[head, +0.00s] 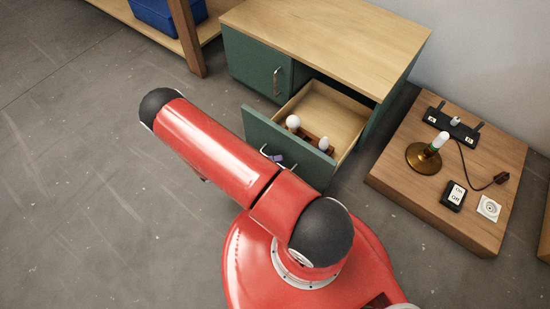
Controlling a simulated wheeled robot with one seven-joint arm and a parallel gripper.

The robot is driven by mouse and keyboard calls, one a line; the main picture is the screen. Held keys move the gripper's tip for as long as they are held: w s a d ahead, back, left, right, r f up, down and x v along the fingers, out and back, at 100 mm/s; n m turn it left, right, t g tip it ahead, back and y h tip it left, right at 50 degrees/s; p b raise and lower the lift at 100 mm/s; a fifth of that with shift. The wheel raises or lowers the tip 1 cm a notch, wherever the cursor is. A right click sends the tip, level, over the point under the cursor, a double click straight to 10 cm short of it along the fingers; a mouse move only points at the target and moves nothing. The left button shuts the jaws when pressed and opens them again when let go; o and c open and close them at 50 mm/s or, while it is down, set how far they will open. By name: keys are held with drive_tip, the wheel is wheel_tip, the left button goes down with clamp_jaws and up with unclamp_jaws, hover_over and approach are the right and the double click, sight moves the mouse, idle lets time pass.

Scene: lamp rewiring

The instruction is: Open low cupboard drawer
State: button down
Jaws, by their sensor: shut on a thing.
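The low green cupboard (247,62) with a wooden top stands at the upper middle. Its drawer (345,116) is pulled well out, and the inside shows. The drawer's green front (254,124) faces my arm. A metal handle (265,150) is on that front, partly hidden by my red arm. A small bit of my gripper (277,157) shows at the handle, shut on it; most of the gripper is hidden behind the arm. Two white bulbs, one rounder (293,122) and one slimmer (323,143), stand in a brown holder inside the drawer.
A low wooden platform (400,180) at the right bears a brass lamp base (423,158), a black power strip (452,122), a switch box (453,196) and a white socket (489,208). A closed cupboard door (258,70) is left of the drawer. Floor at left is clear.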

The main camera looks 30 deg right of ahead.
drive_tip(key=shift+a, duration=0.1)
drive_tip(key=c, duration=1.8)
unclamp_jaws()
drive_tip(key=shift+o, duration=0.2)
drive_tip(key=v, duration=0.7)
drive_tip(key=shift+a, duration=0.35)
drive_tip(key=shift+w+f, duration=0.15)
